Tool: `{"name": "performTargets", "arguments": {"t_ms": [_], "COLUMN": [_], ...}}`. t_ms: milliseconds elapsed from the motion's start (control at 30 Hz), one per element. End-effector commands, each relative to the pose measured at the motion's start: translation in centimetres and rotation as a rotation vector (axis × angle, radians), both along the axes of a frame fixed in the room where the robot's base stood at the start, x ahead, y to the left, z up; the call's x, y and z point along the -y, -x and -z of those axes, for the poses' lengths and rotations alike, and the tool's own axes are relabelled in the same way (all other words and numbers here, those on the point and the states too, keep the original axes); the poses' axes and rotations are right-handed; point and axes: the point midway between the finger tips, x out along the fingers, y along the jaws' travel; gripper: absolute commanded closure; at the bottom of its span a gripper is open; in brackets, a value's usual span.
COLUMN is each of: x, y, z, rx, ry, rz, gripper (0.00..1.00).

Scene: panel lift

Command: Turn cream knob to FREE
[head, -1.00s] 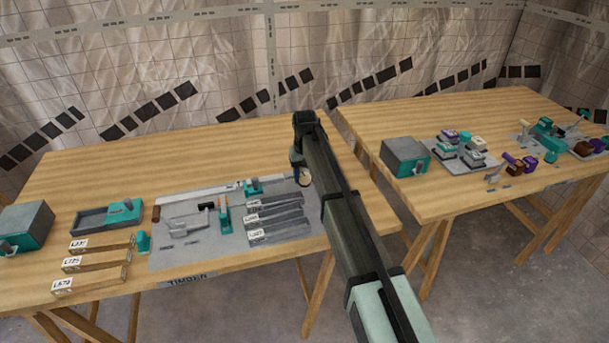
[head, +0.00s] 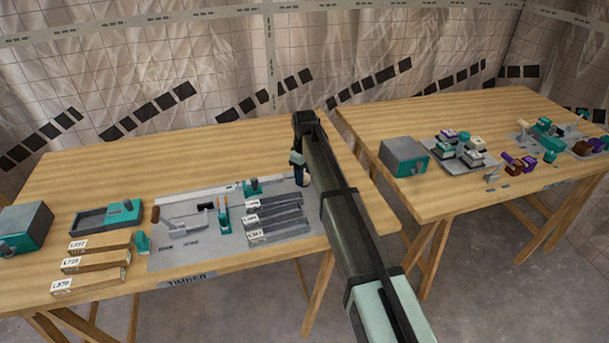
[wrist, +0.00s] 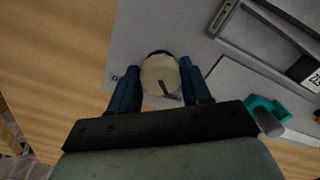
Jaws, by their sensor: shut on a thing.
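The cream knob (wrist: 158,76) is a round disc with a short dark mark near its lower edge in the wrist view. It sits at the edge of the grey board (wrist: 135,33). My gripper (wrist: 160,72) has its two blue fingers on opposite sides of the knob and is shut on it. In the head view my gripper (head: 301,178) is at the right end of the grey board (head: 215,255), and it and my arm hide most of the knob. I cannot read any FREE label near the knob.
On the board are a long silver rail (head: 215,190), an orange-handled tool (head: 222,217) and several grey labelled bars (head: 275,217). A teal clamp (wrist: 265,110) is at the right in the wrist view. A second table (head: 450,200) with a teal-and-grey box (head: 404,157) stands to the right.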

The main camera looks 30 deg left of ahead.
Motion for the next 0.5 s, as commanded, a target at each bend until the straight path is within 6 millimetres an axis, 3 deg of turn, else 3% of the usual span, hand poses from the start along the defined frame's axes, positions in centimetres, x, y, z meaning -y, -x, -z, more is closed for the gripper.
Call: {"name": "performTargets", "arguments": {"t_ms": [467,500], "x": [0.00,0.00], "y": [-0.01,-0.01], "z": [0.03,0.03], "rx": [0.000,0.000], "ry": [0.000,0.000], "rz": [-0.016,-0.016], "gripper": [0.83,0.51]}}
